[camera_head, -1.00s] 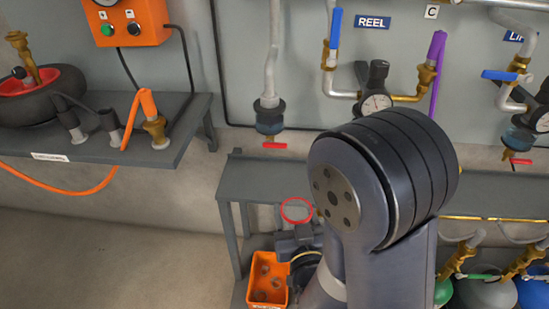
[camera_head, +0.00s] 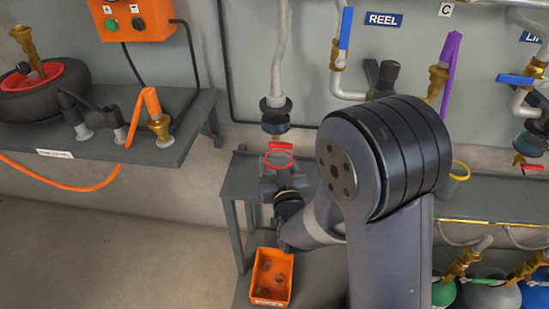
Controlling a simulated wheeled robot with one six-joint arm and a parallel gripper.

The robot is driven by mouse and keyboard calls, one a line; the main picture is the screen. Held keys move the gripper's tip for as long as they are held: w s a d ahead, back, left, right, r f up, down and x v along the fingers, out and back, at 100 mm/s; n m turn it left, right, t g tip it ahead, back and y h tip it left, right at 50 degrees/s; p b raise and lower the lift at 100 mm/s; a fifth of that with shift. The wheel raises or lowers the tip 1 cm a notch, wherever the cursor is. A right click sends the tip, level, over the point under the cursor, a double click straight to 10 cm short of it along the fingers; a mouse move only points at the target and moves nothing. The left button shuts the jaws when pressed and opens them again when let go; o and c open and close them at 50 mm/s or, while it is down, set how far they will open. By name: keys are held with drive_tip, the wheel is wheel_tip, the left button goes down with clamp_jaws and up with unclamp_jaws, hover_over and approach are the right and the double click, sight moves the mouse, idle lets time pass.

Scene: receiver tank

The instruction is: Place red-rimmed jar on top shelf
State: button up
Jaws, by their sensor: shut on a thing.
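The red-rimmed jar (camera_head: 280,159) shows mostly as a red ring with a clear-looking body. My gripper (camera_head: 281,178) is shut on it, its jaws partly hidden by the jar and my wrist. The jar appears in front of the left end of the grey rack's top shelf (camera_head: 238,185), near the level of its surface; whether it touches the shelf cannot be told. A filter bowl with a red tap handle (camera_head: 281,146) hangs just above and behind the rim in the picture. My arm hides the middle of the shelf.
A yellow-rimmed jar (camera_head: 460,170) stands on the shelf right of my arm. Gas cylinders (camera_head: 491,295) stand lower right. A grey bench (camera_head: 170,150) with a hose is at left.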

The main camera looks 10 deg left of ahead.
sight(276, 164)
drive_tip(key=w, duration=0.1)
drive_tip(key=w+a, duration=0.1)
drive_tip(key=w+f+b, duration=0.1)
drive_tip(key=shift+w+a, duration=0.2)
drive_tip(key=shift+w, duration=0.15)
drive_tip(key=shift+f, duration=0.2)
drive_tip(key=shift+f, duration=0.25)
drive_tip(key=o, duration=1)
drive_tip(key=shift+r, duration=0.1)
drive_tip(key=shift+r, duration=0.1)
drive_tip(key=shift+s, duration=0.25)
drive_tip(key=v, duration=1.1)
drive_tip(key=shift+s+d+p, duration=0.2)
drive_tip(key=shift+s+p, duration=0.05)
drive_tip(key=shift+p, duration=0.05)
